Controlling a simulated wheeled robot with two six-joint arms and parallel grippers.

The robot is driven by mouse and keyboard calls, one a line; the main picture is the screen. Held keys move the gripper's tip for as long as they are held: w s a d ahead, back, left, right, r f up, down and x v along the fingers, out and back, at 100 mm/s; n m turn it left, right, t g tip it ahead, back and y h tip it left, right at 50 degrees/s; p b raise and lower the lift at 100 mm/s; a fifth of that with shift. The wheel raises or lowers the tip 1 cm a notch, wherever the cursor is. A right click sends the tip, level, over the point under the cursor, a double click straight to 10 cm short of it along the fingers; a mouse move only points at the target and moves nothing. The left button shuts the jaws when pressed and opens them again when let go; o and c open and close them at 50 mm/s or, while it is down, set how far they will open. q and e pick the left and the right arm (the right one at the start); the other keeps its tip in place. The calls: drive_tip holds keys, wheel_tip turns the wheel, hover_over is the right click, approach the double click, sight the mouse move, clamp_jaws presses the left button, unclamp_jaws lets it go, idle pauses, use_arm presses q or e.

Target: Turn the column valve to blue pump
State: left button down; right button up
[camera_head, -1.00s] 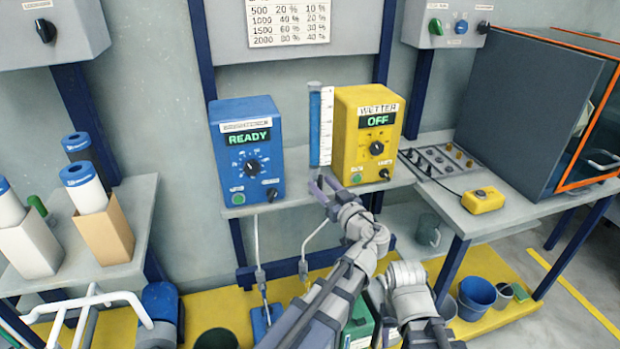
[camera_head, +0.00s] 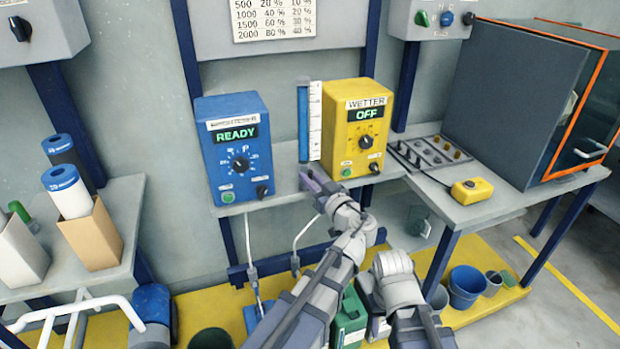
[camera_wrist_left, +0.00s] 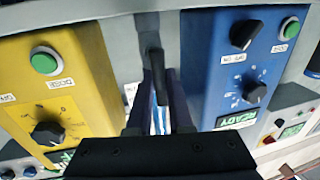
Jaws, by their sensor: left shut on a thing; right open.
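The column (camera_head: 303,125), a blue-filled upright tube beside a white scale, stands between the blue pump (camera_head: 235,150) reading READY and the yellow wetter pump (camera_head: 357,130) reading OFF. My left gripper (camera_head: 312,180) is at the shelf's front edge, just below the column's foot. In the left wrist view a black valve lever (camera_wrist_left: 156,62) stands between the finger tips of my left gripper (camera_wrist_left: 163,85), which is shut on it. The yellow pump (camera_wrist_left: 85,75) is left and the blue pump (camera_wrist_left: 215,60) right in that view. The valve body is hidden. I cannot make out my right gripper.
A tray of small parts (camera_head: 430,152) and a yellow control box (camera_head: 472,190) lie on the right bench. Two white tubes (camera_head: 302,235) hang below the shelf.

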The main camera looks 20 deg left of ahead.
idle(0.4)
use_arm(q)
drive_tip(key=m+t+b, duration=0.1)
drive_tip(key=m, duration=0.3)
drive_tip(key=d+f+m+b, duration=0.1)
drive_tip(key=m+b, duration=0.1)
drive_tip(key=m, duration=0.2)
drive_tip(key=w+d+m+t+b, duration=0.1)
drive_tip(key=m+b, duration=0.1)
drive_tip(key=m, duration=0.2)
drive_tip(key=shift+w+f+m+t, duration=0.1)
drive_tip(key=shift+f+m+t, duration=0.1)
drive_tip(key=shift+m+t, duration=0.15)
drive_tip(key=shift+m, duration=0.25)
drive_tip(key=c, duration=0.8)
unclamp_jaws()
drive_tip(key=shift+c, duration=0.2)
